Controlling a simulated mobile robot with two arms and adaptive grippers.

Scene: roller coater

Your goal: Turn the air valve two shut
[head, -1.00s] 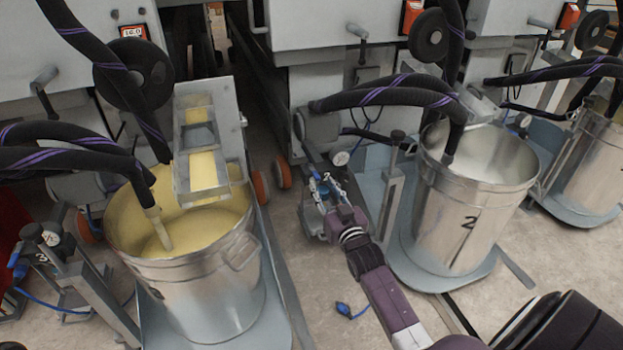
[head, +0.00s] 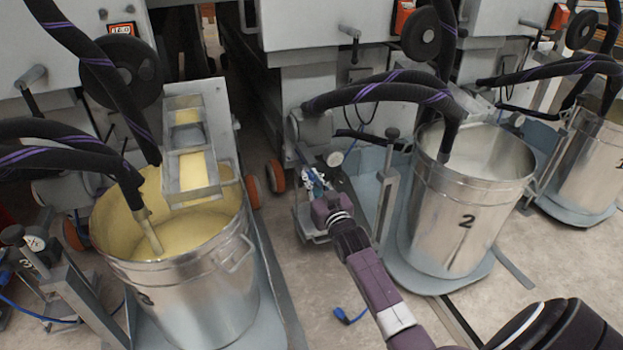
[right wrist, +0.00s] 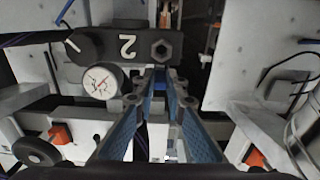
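Air valve two is on the dark block marked 2 (right wrist: 115,45) in the right wrist view, next to a round white gauge (right wrist: 100,82). A small blue part, seemingly the valve's handle (right wrist: 158,86), lies between my right gripper's fingertips (right wrist: 160,78). The fingers stand close on both sides of it; whether they press on it is unclear. In the head view my right gripper (head: 314,184) reaches the pump area left of bucket 2 (head: 465,215) and hides most of the valve. My left gripper is not in view.
Bucket 3 (head: 185,295), with yellow liquid, stands at left under a tilted trough (head: 190,135). Black hoses (head: 385,92) arch close above my right gripper. A metal post (head: 388,185) stands just right of it. A blue bulb (head: 343,315) lies on the open floor.

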